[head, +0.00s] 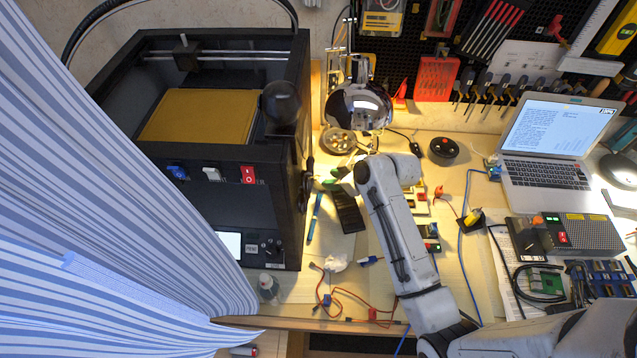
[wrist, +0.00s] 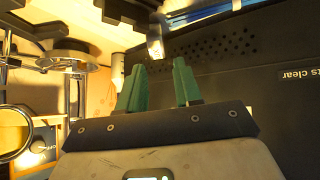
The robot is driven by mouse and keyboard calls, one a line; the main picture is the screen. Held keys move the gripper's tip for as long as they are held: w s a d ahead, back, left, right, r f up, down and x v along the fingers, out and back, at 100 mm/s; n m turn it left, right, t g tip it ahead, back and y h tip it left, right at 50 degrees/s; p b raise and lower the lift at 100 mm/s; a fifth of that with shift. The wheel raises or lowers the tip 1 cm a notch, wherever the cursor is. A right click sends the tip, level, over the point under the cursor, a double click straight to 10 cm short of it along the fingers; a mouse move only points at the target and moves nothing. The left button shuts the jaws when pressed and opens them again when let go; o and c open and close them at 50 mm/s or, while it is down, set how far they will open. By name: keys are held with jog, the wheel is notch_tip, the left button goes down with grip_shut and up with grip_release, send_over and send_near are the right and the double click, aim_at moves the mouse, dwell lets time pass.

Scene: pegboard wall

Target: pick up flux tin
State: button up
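My gripper (wrist: 157,76) has two green fingers, spread apart with nothing between them in the wrist view. In the head view its green fingertips (head: 332,182) are small and partly hidden by my forearm, beside the black printer's right side. I cannot pick out the flux tin with certainty. A round metal dish or tin (head: 338,140) with small golden contents stands below the lamp, beyond my gripper; I cannot tell whether it is the flux tin.
The black 3D printer (head: 230,150) stands close to the left of my gripper, its dark side wall (wrist: 260,75) filling the wrist view's right. A chrome lamp (head: 360,105) stands behind. A black round box (head: 443,148) and a laptop (head: 545,150) are to the right. Red wires (head: 345,300) lie in front.

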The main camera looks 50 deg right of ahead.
aim_at(320, 179)
jog(key=x, duration=0.3)
jog(key=shift+w+d+r+p, duration=0.1)
jog(key=shift+w+p, duration=0.2)
jog(key=shift+p, duration=0.05)
jog(key=shift+w+f, duration=0.5)
jog(key=shift+f, duration=0.05)
grip_shut()
